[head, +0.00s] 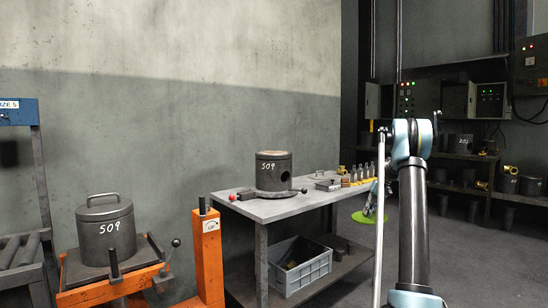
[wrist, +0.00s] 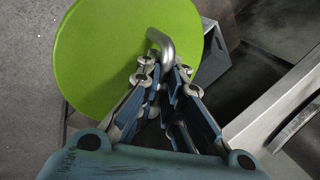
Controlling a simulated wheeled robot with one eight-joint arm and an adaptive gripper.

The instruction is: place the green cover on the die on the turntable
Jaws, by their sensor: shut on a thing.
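The green cover (wrist: 105,55) is a flat round disc with a bent metal handle (wrist: 165,42) in the wrist view. My gripper (wrist: 163,70) is shut on that handle. In the head view the green cover (head: 362,218) shows as a small green sliver, right of the table and below its top level, under my gripper (head: 371,207).
The grey table (head: 238,207) also carries small tools and bottles at its right end. A grey crate (head: 300,272) sits on its lower shelf. An orange post (head: 208,255) stands left of the table. Shelves line the back right.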

